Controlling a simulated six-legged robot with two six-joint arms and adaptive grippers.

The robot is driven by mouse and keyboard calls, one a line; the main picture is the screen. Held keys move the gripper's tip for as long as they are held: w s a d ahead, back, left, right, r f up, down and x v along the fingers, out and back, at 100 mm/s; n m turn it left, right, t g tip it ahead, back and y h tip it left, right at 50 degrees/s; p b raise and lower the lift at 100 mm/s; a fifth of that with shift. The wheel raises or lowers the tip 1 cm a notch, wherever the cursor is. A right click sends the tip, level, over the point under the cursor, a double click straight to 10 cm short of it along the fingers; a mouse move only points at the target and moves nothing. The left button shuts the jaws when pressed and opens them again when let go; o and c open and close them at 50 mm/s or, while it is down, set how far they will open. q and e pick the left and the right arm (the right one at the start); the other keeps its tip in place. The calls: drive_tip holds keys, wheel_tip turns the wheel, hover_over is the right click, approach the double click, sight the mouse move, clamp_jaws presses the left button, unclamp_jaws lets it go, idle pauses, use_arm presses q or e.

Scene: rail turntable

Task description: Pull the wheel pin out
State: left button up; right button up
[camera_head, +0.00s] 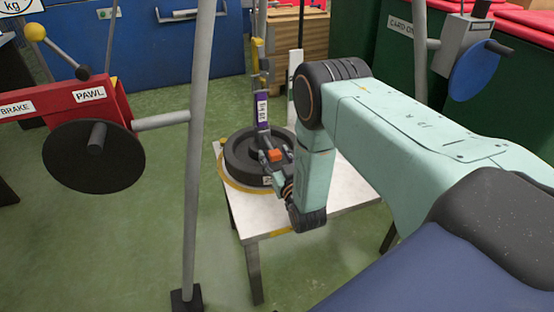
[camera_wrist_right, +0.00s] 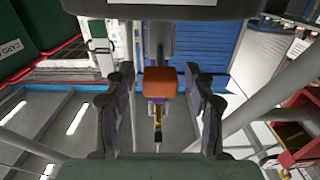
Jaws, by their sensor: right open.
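The wheel (camera_head: 239,153) is a thick black disc lying flat on a white-topped table (camera_head: 258,225). An orange block (camera_head: 276,154), which looks like the head of the wheel pin, shows at its right side. My right gripper (camera_head: 274,160) is at this block, coming from the right. In the right wrist view the orange block (camera_wrist_right: 160,82) lies between the two open fingers of my right gripper (camera_wrist_right: 161,95), with a gap on each side. The pin's shaft cannot be made out. My left gripper is not in view.
An upright post with a purple label (camera_head: 262,108) rises by the wheel. A grey pole (camera_head: 197,130) and a red lever box (camera_head: 65,103) stand left. A blue disc (camera_head: 474,70) on a grey box is upper right. Green floor is open at lower left.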

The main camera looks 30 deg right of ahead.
drive_tip(key=v, duration=1.2)
drive_tip(key=shift+f, duration=0.15)
drive_tip(key=s+a+f+g+y+p, duration=0.1)
drive_tip(key=g, duration=0.1)
drive_tip(key=s+a+f+g+y+p, duration=0.1)
drive_tip(key=a+f, duration=0.1)
drive_tip(key=shift+s+f+n+g, duration=0.2)
drive_tip(key=shift+s+n+g, duration=0.1)
drive_tip(key=shift+s+g, duration=0.1)
drive_tip(key=s+a+n+g+y+p, duration=0.1)
drive_tip(key=s+g, duration=0.5)
drive_tip(key=s, duration=0.7)
drive_tip(key=s+a+g+y+p, duration=0.1)
drive_tip(key=s+a+g+p, duration=0.2)
drive_tip(key=s, duration=1)
drive_tip(key=a+f+g, duration=0.1)
drive_tip(key=a+g, duration=0.2)
drive_tip(key=g, duration=0.1)
drive_tip(key=shift+s+a+n+g+p, duration=0.2)
drive_tip(key=shift+a+n+g+p, duration=0.1)
drive_tip(key=shift+n, duration=0.1)
